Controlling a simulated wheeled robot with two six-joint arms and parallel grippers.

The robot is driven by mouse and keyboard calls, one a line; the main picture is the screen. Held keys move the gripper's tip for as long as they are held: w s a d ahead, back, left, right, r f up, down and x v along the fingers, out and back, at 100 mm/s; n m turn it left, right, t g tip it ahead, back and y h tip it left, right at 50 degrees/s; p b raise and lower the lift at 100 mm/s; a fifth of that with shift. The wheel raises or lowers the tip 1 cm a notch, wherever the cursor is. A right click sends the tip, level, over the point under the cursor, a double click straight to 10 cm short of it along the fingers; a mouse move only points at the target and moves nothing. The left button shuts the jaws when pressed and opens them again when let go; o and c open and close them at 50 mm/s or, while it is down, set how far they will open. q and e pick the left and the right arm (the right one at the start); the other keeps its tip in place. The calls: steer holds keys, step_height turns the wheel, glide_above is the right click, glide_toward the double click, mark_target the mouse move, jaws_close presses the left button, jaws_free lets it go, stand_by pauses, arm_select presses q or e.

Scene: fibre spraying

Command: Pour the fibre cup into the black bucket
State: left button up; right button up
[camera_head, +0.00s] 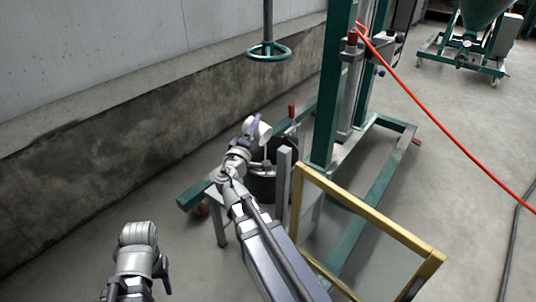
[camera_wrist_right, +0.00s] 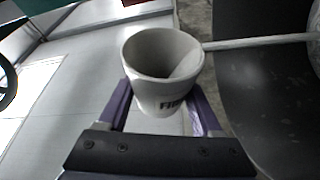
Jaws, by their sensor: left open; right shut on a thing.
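The fibre cup (camera_wrist_right: 158,62) is white-grey with dark lettering. In the right wrist view it sits between the purple fingers of my right gripper (camera_wrist_right: 162,112), with its mouth toward the camera and a pale patch inside. In the head view the cup (camera_head: 263,131) is small and held above the black bucket (camera_head: 262,188), near its rim. My right gripper (camera_head: 252,127) is shut on the cup. The bucket's dark wall (camera_wrist_right: 270,100) fills the right of the wrist view; its contents are hidden. My left gripper (camera_head: 140,284) is low at the left, open and away from the bucket.
A green frame (camera_head: 328,110) stands behind the bucket. A yellow frame (camera_head: 375,225) stands at the right front. A green handwheel (camera_head: 268,52) hangs above. An orange hose (camera_head: 450,138) crosses the right side. A concrete wall (camera_head: 120,140) bounds the left.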

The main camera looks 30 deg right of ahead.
steer(key=shift+s+d+r+m+h+b, duration=0.15)
steer(key=shift+s+m+h+b, duration=0.1)
steer(key=shift+m, duration=0.25)
steer(key=shift+s+r+m+h+b, duration=0.15)
steer(key=shift+m+h, duration=0.1)
steer(key=shift+m, duration=0.25)
stand_by(0.5)
steer(key=shift+w+n+y+p, duration=0.45)
steer(key=shift+n+y+p, duration=0.15)
steer(key=shift+n, duration=0.4)
steer(key=shift+w+a+f+n, duration=0.25)
steer(key=shift+f+n, duration=0.1)
steer(key=shift+n, duration=0.25)
steer(key=shift+f, duration=0.15)
steer(key=shift+n, duration=0.3)
